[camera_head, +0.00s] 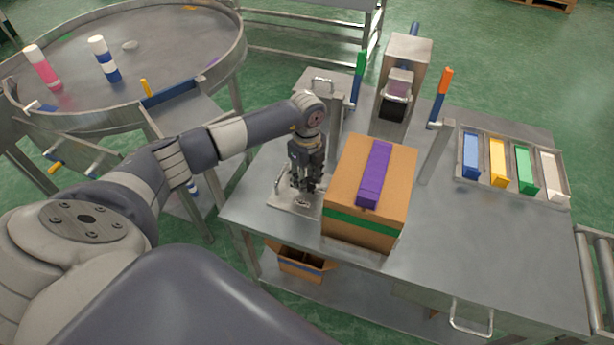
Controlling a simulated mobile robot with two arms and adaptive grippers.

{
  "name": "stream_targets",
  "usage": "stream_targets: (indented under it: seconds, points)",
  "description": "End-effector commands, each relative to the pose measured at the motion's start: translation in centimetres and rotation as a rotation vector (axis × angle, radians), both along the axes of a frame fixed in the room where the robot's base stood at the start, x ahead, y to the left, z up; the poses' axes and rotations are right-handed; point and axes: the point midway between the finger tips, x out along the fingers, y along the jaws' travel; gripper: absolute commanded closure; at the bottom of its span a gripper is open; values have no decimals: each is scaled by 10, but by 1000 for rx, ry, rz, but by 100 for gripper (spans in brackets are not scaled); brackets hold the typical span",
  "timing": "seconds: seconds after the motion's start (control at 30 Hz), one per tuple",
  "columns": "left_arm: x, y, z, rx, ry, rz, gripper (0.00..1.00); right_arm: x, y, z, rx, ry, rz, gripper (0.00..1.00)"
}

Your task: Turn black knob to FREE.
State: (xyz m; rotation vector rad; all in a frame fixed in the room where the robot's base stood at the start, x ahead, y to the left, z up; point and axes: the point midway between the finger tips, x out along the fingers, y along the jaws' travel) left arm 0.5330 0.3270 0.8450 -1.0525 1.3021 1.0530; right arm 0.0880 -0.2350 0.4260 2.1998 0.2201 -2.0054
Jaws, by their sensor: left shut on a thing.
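My left gripper (304,184) points down over a small metal plate (285,198) on the steel table, left of the cardboard box. Its dark fingers are shut on the black knob, which they hide almost wholly. I cannot make out the knob's outline, its pointer or the FREE marking from here. My right gripper is not in view.
A cardboard box (345,190) with a purple strip stands close to the right of my left gripper. Behind it are a metal press unit (408,58) and posts with green and orange tops. A tray (510,182) of coloured blocks is at the right. A round table (150,60) stands left.

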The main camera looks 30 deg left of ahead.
Motion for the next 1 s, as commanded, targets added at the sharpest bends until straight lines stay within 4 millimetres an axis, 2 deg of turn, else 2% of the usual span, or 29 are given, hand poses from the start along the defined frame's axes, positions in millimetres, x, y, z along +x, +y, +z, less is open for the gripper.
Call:
stream_targets:
  seconds: [0.47, 0.5, 0.57, 0.87, 1.0]
  points:
    - [1, 0, 0, -1, -2, 15, 88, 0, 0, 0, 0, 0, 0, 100]
    - [1, 0, 0, -1, -2, 15, 56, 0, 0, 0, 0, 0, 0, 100]
    - [1, 0, 0, -1, -2, 14, 44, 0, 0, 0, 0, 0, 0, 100]
    - [0, 0, 0, 0, -1, 13, 44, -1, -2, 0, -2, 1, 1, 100]
    - [1, 0, 9, 0, -2, 13, 44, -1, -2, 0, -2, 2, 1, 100]
